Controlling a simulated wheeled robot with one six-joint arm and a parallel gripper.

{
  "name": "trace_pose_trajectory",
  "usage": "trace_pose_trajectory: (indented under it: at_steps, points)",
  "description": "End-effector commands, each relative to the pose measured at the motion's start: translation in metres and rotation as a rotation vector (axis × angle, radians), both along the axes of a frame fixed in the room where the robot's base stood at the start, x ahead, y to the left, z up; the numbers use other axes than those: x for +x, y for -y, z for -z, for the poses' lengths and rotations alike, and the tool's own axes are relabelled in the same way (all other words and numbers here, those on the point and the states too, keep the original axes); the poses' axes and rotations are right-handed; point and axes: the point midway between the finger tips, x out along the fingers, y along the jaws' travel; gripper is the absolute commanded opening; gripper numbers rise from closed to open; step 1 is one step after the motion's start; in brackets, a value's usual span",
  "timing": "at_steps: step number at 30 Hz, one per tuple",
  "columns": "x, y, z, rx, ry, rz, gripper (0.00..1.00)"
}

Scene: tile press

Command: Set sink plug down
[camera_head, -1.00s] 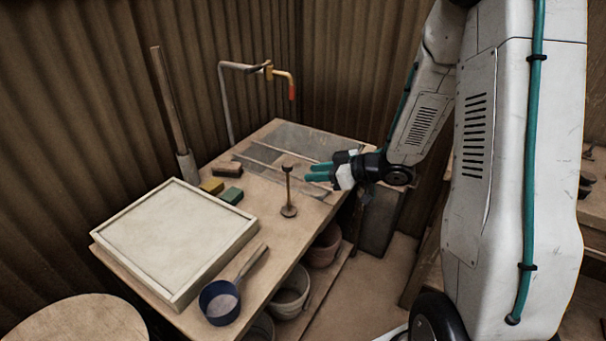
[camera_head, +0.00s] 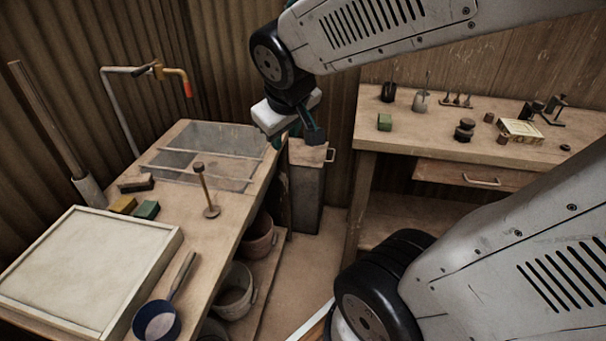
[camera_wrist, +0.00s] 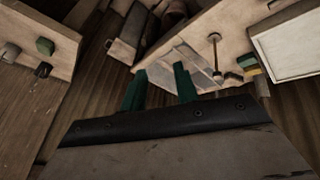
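My gripper (camera_head: 293,136) hangs in the air beyond the right edge of the left workbench (camera_head: 185,235), pointing down. Its two green fingers also show in the wrist view (camera_wrist: 157,82), apart with nothing seen between them. I cannot pick out a sink plug for certain in either view. A small dark round piece (camera_head: 565,147) and a brown one (camera_head: 502,140) lie on the right bench (camera_head: 440,140), too small to identify. A stand with a round foot and a knob on top (camera_head: 206,192) is upright on the left workbench.
Pots (camera_head: 235,285) sit on the shelf below. A tall box (camera_head: 306,190) stands between the benches.

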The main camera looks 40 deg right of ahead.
Motion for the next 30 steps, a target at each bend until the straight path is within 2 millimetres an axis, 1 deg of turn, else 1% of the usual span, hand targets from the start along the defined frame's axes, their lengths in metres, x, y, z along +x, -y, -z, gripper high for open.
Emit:
trace_pose_trajectory:
  at_steps: [1, 3, 6, 9, 13, 30]
  points:
    - [-0.027, -0.014, -0.006, 0.043, -0.045, 0.014, 0.3]
    - [-0.061, -0.033, -0.008, 0.108, -0.124, 0.025, 0.3]
    - [-0.099, -0.055, -0.012, 0.186, -0.214, 0.019, 0.3]
    - [-0.122, -0.068, -0.014, 0.233, -0.271, 0.008, 0.3]
    - [-0.132, -0.073, -0.014, 0.254, -0.298, 0.002, 0.3]
    - [-0.131, -0.072, -0.014, 0.253, -0.298, 0.004, 0.3]
